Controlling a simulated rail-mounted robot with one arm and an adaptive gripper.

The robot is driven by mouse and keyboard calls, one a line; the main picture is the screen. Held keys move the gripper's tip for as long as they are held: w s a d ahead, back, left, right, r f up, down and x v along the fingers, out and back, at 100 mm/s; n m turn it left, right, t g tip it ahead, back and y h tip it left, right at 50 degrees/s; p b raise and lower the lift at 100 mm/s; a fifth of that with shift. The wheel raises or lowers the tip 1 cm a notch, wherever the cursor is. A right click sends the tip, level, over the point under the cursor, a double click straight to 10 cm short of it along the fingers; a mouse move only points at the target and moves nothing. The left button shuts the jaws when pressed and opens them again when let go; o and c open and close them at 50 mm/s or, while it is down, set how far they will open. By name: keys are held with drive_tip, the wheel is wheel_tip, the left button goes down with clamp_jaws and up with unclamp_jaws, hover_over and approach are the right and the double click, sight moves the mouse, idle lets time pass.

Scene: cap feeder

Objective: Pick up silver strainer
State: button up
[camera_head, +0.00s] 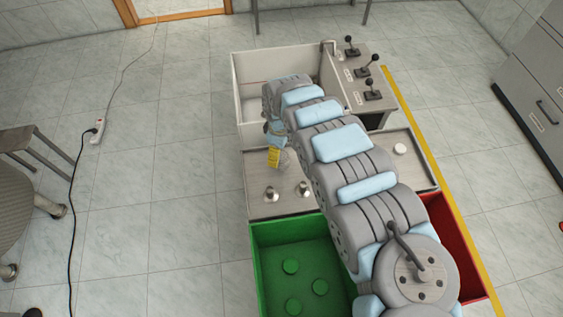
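Two small silver pieces stand on the grey-topped table (262,208), one at the left (271,194) and one to its right (304,188). At this size I cannot tell which of them is a strainer. My gripper (275,158), with a yellow finger part, points down over the table's back left part, behind the silver pieces and apart from them. A small greyish shape shows beside the yellow part; I cannot make out what it is. The fingertips are too small and partly hidden to show whether they are open or shut. My arm hides the middle of the table.
A green bin (262,262) with several green caps stands in front, beside a red bin (442,212). A white open box (250,66) stands behind, next to a panel with black levers (372,90). A round white piece (400,149) lies at the table's right.

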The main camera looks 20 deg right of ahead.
sight(281, 161)
drive_tip(key=shift+f, duration=0.65)
wheel_tip(281, 161, down, 5)
drive_tip(key=b, duration=0.3)
drive_tip(key=shift+s+r, duration=0.1)
drive_tip(key=shift+s, duration=0.05)
drive_tip(key=shift+c, duration=0.2)
drive_tip(key=c, duration=1.3)
